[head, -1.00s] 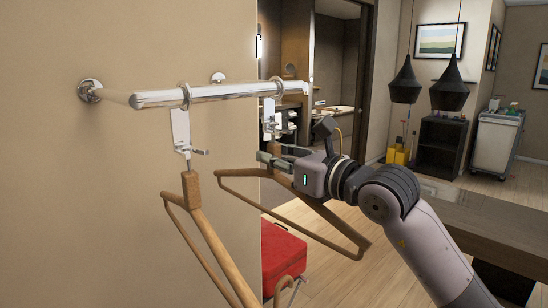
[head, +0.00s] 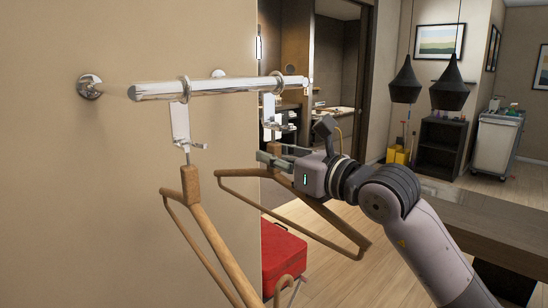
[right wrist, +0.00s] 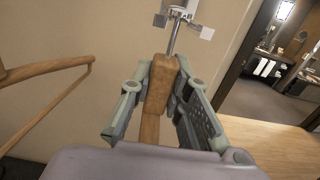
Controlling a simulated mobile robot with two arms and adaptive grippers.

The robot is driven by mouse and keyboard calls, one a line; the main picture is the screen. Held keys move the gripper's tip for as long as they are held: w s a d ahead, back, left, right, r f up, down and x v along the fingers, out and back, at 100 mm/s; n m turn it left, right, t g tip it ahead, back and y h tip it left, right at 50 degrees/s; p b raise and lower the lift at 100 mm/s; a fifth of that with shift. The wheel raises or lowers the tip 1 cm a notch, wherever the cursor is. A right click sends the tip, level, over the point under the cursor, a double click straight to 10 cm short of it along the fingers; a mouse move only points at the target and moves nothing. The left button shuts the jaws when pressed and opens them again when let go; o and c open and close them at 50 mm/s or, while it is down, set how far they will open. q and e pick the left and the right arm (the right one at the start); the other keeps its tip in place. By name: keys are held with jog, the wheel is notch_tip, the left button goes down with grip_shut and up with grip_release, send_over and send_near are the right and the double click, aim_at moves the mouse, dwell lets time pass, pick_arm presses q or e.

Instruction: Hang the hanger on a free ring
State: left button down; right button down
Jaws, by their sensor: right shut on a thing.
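The wooden hanger (head: 240,174) is in my right gripper (head: 268,161), beneath the right-hand ring (head: 278,82) and its metal holder. In the right wrist view, the fingers (right wrist: 155,112) are shut on the hanger's wooden neck (right wrist: 157,98). Its metal pin (right wrist: 173,38) rises to the metal holder (right wrist: 181,13); I cannot tell whether it is seated there. The left-hand ring (head: 185,90) carries a holder (head: 180,125) with another wooden hanger (head: 191,182) hanging from it. My left gripper is not in view.
The chrome rail (head: 232,86) stands out from the beige wall (head: 60,200). A red case (head: 284,255) lies below. A dark wooden tabletop (head: 480,220) is at the right. The other hanger shows close by in the right wrist view (right wrist: 45,69).

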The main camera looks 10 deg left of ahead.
dwell(0.3)
jog(key=c, duration=1.4)
grip_release()
jog(key=shift+c, duration=0.2)
